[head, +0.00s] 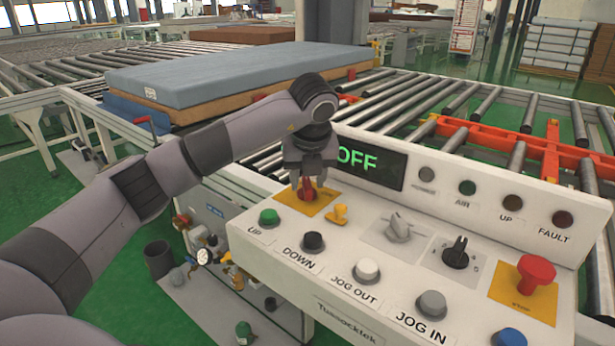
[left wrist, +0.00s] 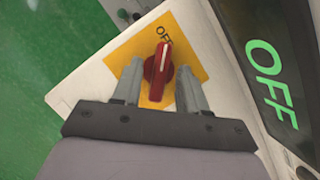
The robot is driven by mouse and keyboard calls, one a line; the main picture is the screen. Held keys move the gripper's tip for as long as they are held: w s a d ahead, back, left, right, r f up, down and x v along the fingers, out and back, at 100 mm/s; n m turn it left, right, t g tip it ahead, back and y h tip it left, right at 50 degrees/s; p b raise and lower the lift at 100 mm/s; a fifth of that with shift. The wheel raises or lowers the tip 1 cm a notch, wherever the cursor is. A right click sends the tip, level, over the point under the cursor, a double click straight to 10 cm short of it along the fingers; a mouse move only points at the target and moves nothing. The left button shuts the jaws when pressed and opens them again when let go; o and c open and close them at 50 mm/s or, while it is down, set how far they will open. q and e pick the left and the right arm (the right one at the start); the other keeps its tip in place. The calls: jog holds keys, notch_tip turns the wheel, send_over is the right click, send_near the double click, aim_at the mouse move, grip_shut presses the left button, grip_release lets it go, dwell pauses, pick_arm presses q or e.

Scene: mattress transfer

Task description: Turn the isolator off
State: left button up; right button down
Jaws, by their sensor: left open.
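The isolator is a red rotary knob (head: 307,190) on a yellow plate at the left end of the control panel (head: 350,265). In the left wrist view the red knob (left wrist: 158,72) has a white line pointing toward the printed word OFF. My left gripper (head: 308,183) is at the knob, coming from above. In the left wrist view its two fingers (left wrist: 155,88) stand open on either side of the knob, with gaps visible. The display (head: 368,162) shows OFF in green letters. My right gripper is not in view.
A yellow padlock-like tag (head: 338,214) sits right of the knob. Several buttons, a grey selector (head: 399,228), a black selector (head: 456,252) and a red stop button (head: 535,275) fill the panel. A blue-grey mattress (head: 235,75) lies on the rollers behind.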

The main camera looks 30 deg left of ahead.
aim_at(309, 190)
pick_arm(q)
jog(key=v, duration=0.7)
dwell(0.4)
